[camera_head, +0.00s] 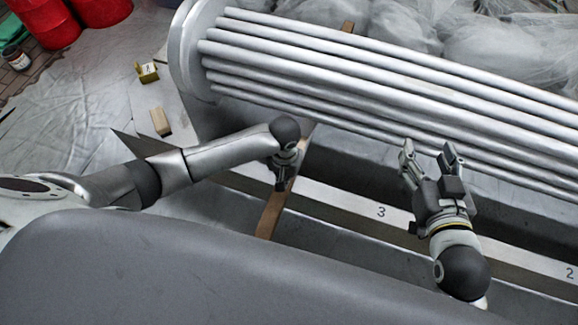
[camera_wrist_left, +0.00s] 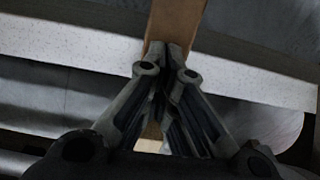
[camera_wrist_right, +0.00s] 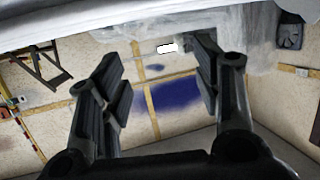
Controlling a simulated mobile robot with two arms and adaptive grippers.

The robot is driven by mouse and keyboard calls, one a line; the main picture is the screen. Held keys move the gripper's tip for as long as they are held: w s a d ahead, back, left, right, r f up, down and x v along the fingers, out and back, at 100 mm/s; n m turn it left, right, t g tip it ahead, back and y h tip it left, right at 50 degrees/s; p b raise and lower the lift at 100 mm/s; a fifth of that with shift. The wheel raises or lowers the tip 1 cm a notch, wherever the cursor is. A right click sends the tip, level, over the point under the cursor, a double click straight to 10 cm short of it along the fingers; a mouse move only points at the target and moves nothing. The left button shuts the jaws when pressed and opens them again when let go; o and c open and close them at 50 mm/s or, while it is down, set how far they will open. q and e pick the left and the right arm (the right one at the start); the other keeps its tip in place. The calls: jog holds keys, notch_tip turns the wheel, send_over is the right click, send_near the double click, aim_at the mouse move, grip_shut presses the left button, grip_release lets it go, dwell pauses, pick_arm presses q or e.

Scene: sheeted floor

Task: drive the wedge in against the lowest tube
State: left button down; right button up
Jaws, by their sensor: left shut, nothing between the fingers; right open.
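Several long silver tubes (camera_head: 400,85) lie in a bundle, slanting from upper left to right, with the lowest tube (camera_head: 330,128) along the near side. A small pale wooden block (camera_head: 160,121), perhaps the wedge, lies left of the bundle; I cannot tell its exact shape. My left gripper (camera_head: 281,186) is shut and empty, pointing down at a brown wooden strip (camera_head: 270,212). In the left wrist view, its fingertips (camera_wrist_left: 168,68) meet in front of the strip (camera_wrist_left: 176,22). My right gripper (camera_head: 428,150) is open and empty, its fingers toward the tubes' near side.
A pale beam (camera_head: 340,198) marked 3 and 2 runs below the tubes. A round grey plate (camera_head: 186,55) stands at the bundle's left end. Sheeted floor (camera_head: 95,85) lies open there.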

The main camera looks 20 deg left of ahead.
aim_at(303, 140)
pick_arm(q)
jog(key=w+b, duration=0.1)
jog(key=w, duration=0.2)
jog(key=shift+w+r, duration=0.1)
jog(key=shift+w, duration=0.2)
pick_arm(e)
notch_tip(303, 140, up, 7)
jog(key=w+a+t+y, duration=0.1)
jog(key=t, duration=0.3)
jog(key=shift+a+r+t+y, duration=0.2)
jog(key=shift+t+y, duration=0.1)
jog(key=shift+y, duration=0.1)
jog(key=shift+w, duration=0.1)
pick_arm(q)
jog(key=shift+w, duration=0.1)
jog(key=w+p, duration=0.2)
jog(key=w, duration=0.1)
jog(key=shift+r, duration=0.1)
jog(key=shift+w+d, duration=0.1)
jog(key=shift+w, duration=1.75)
pick_arm(e)
notch_tip(303, 140, down, 11)
jog(key=s+d+g+h, duration=0.1)
jog(key=d+g+h, duration=0.1)
jog(key=g, duration=0.4)
jog(key=shift+d+r, duration=0.15)
jog(key=shift+r, duration=0.05)
jog(key=shift+s+g, duration=0.15)
jog(key=shift+g, duration=0.15)
